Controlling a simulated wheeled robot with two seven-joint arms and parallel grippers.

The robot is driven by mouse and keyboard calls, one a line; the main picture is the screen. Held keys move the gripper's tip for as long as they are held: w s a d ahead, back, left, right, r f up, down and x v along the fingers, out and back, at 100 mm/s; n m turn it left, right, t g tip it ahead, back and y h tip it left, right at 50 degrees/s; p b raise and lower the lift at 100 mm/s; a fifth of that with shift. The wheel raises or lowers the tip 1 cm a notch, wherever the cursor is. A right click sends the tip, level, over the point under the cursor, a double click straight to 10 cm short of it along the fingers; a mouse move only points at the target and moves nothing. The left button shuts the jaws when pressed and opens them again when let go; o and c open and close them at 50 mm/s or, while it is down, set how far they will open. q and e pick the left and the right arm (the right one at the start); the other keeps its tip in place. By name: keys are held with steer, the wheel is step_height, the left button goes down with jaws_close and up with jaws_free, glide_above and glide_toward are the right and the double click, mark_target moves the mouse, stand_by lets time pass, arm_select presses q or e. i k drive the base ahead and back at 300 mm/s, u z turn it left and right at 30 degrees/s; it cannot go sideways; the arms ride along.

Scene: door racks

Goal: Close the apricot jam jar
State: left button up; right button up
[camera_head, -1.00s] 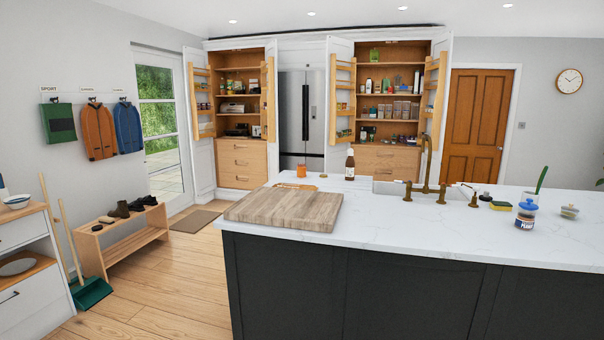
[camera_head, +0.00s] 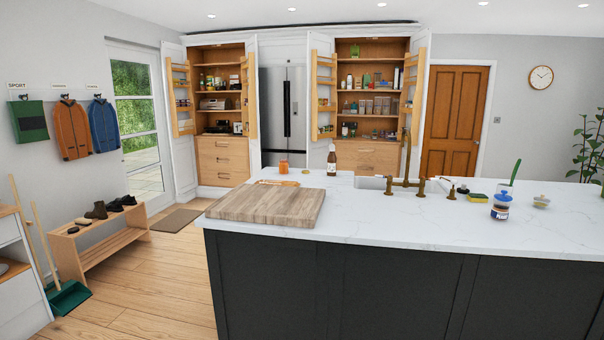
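A small orange jar (camera_head: 283,167), which looks like the apricot jam jar, stands upright on the far left part of the white island worktop, behind the wooden chopping board. Its top is too small to make out. A small yellowish round disc (camera_head: 305,171), possibly its lid, lies flat on the worktop just right of the jar, apart from it. Neither of my grippers is in view.
The island worktop (camera_head: 400,228) carries a large chopping board (camera_head: 266,204), a brown bottle (camera_head: 331,160), a brass tap (camera_head: 405,165) over the sink, a sponge (camera_head: 477,198) and a blue-lidded jar (camera_head: 501,206). Wooden floor (camera_head: 165,275) is free left of the island.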

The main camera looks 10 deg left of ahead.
mark_target(283, 164)
steer(key=u, duration=1.45)
steer(key=i, duration=5.45)
steer(key=z, duration=1.85)
steer(key=i, duration=0.8)
steer(key=z, duration=0.05)
